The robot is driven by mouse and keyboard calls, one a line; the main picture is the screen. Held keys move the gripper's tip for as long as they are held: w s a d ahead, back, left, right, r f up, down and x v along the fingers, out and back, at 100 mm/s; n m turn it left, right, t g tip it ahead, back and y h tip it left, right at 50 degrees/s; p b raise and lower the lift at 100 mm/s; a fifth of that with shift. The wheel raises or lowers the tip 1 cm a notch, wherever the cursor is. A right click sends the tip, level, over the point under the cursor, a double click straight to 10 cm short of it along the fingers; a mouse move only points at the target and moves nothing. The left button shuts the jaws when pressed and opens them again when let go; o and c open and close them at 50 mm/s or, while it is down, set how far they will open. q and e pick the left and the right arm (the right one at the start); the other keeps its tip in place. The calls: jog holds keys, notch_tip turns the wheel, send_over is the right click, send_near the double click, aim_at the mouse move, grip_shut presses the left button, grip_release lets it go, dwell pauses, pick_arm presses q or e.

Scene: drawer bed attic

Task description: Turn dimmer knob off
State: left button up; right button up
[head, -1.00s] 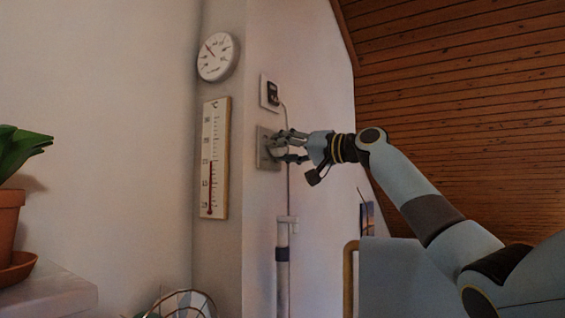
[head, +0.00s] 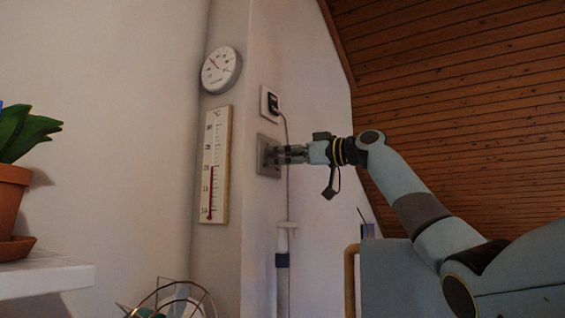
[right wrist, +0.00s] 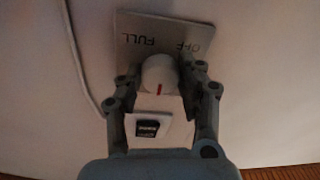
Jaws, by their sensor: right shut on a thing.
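The dimmer plate (head: 264,160) is a grey square on the white wall, below a socket. In the right wrist view the plate (right wrist: 150,26) carries the words OFF and FULL, seen upside down. The white round knob (right wrist: 158,74) shows a red mark on its face. My right gripper (head: 280,155) is at the plate. In the right wrist view its fingers (right wrist: 160,80) are on both sides of the knob and shut on it. In the head view the knob is hidden by the fingers. My left gripper is in neither view.
A socket with a black plug (head: 271,102) and hanging cable is just above the plate. A thermometer (head: 215,165) and a round dial (head: 221,69) hang to the left. A potted plant (head: 14,190) stands on a white shelf (head: 45,277) at far left.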

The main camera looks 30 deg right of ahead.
jog(key=n+b, duration=0.1)
jog(key=n, duration=0.9)
jog(key=n+g+h, duration=0.1)
jog(key=n, duration=0.8)
jog(key=shift+f+n+b, duration=0.1)
jog(key=shift+n+b, duration=0.3)
jog(key=n, duration=0.6)
jog(key=shift+h, duration=0.3)
jog(key=o, duration=1.1)
jog(key=shift+o, duration=0.2)
